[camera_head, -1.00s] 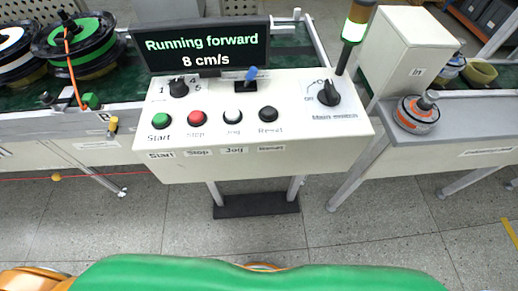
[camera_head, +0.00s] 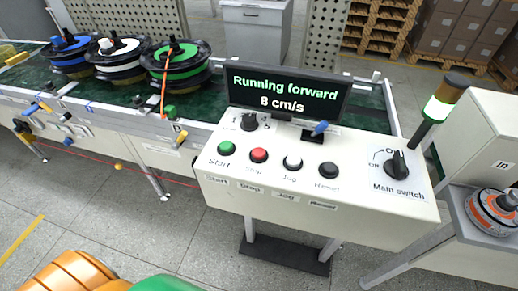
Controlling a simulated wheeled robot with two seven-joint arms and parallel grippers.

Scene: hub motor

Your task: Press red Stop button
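The red Stop button (camera_head: 258,155) sits on the white control panel (camera_head: 350,214), between the green Start button (camera_head: 225,148) and the white Jog button (camera_head: 292,162). The black Reset button (camera_head: 328,170) is at the right end of the row. The display (camera_head: 287,99) behind the buttons reads "Running forward 8 cm/s". The main switch (camera_head: 397,164) is a black knob at the panel's right. Neither gripper shows in the head view, and nothing covers the buttons.
A conveyor (camera_head: 118,97) with several black-rimmed hubs runs off to the left. A stack light (camera_head: 440,107) glows green at the panel's right. An orange-and-grey hub (camera_head: 492,210) stands on a grey surface at the right. Open floor lies before the panel.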

